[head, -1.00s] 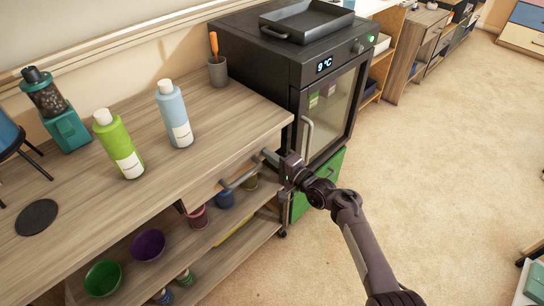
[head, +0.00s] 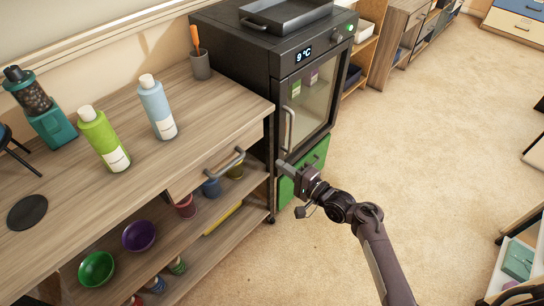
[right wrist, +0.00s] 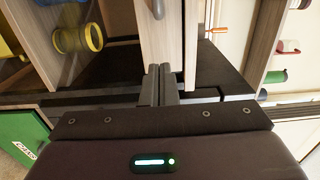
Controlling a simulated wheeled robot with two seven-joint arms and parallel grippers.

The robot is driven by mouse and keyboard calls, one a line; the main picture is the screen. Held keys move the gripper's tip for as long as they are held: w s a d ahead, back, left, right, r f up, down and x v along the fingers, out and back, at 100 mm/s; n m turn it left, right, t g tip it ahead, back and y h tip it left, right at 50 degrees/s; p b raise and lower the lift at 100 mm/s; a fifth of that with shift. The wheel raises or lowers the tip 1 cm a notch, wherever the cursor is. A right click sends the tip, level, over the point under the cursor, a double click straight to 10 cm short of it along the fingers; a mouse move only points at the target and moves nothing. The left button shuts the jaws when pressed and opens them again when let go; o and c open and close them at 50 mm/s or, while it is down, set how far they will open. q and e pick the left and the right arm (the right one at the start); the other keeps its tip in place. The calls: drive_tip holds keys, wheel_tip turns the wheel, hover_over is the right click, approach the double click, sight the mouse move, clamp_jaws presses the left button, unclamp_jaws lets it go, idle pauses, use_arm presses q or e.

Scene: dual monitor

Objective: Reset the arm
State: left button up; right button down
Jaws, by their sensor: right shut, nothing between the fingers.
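My right gripper (head: 284,167) reaches in from the lower right in the head view. Its fingers are shut and empty, apart from the grey bar handle (head: 226,164) of the wooden drawer (head: 200,176), to the right of it. In the right wrist view the two closed fingers (right wrist: 161,82) point toward a wooden panel edge; whether they touch it I cannot tell. My left gripper is not in view.
The wooden counter (head: 205,110) holds a green bottle (head: 103,142) and a blue bottle (head: 157,108). Bowls and cups sit on the shelves below. The carpet (head: 420,130) at right is clear.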

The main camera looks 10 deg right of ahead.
drive_tip(key=s+d+f+n+g+h+p, duration=0.2)
drive_tip(key=s+f+n+g+h, duration=0.1)
drive_tip(key=s+f, duration=0.8)
drive_tip(key=s+d+f+n+g+h+p, duration=0.1)
drive_tip(key=s+f+n+g+h, duration=0.15)
drive_tip(key=s+f, duration=0.85)
drive_tip(key=s+d+f+n+g+h, duration=0.1)
drive_tip(key=s+d+f+n+g, duration=0.1)
drive_tip(key=s+f, duration=0.3)
drive_tip(key=s+d+f+n+g+h+p, duration=0.1)
drive_tip(key=s+f, duration=0.4)
drive_tip(key=s, duration=0.7)
drive_tip(key=s+d+f+n+g+h+p, duration=0.1)
drive_tip(key=s+d+f+n+g+h, duration=0.2)
drive_tip(key=s+f, duration=0.3)
drive_tip(key=s+d+n+g, duration=0.1)
drive_tip(key=s, duration=0.2)
drive_tip(key=shift+d+g, duration=0.35)
